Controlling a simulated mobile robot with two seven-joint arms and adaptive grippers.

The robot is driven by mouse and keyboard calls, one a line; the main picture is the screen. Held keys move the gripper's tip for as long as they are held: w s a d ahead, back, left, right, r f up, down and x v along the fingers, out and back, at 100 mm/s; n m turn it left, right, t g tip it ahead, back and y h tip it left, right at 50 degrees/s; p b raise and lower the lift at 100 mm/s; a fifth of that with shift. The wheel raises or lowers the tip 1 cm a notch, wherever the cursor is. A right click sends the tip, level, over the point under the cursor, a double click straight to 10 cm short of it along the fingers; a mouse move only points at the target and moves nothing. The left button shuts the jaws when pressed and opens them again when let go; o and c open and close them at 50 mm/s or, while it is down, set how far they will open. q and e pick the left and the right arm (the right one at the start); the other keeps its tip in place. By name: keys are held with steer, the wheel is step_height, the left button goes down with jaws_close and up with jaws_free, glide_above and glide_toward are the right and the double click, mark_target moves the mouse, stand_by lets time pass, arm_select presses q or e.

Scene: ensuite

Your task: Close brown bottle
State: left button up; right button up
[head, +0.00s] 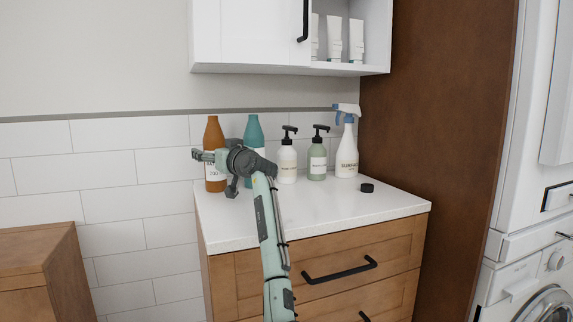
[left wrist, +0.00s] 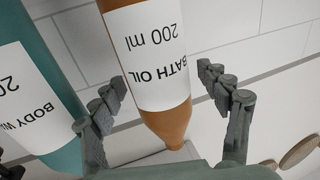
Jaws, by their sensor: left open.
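The brown bottle (head: 214,135) stands upright at the back left of the white counter, with a white label and a bare, uncapped-looking top. In the left wrist view the brown bottle (left wrist: 150,50) appears upside down, its label reading "BATH OIL 200 ml". A small black cap (head: 367,187) lies on the counter at the right. My left gripper (head: 205,155) is at the brown bottle; its open fingers (left wrist: 162,87) lie to either side of it in the wrist view, with gaps visible. My right gripper is not in view.
A teal bottle (head: 254,130) stands close beside the brown one, partly behind my arm. Two pump bottles (head: 287,160) and a spray bottle (head: 347,150) stand farther right. A white cabinet (head: 250,35) hangs above. The counter front (head: 320,212) is clear.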

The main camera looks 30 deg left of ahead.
mark_target(216, 135)
arm_select(q)
steer(key=c, duration=1.7)
steer(key=shift+r, duration=0.15)
steer(key=shift+c, duration=0.2)
steer(key=shift+r, duration=0.1)
steer(key=r, duration=0.4)
steer(key=shift+s+r, duration=0.15)
steer(key=shift+s, duration=0.05)
steer(key=s+r, duration=0.6)
steer(key=s, duration=0.5)
steer(key=shift+s+a+r, duration=0.15)
steer(key=shift+s+r, duration=0.05)
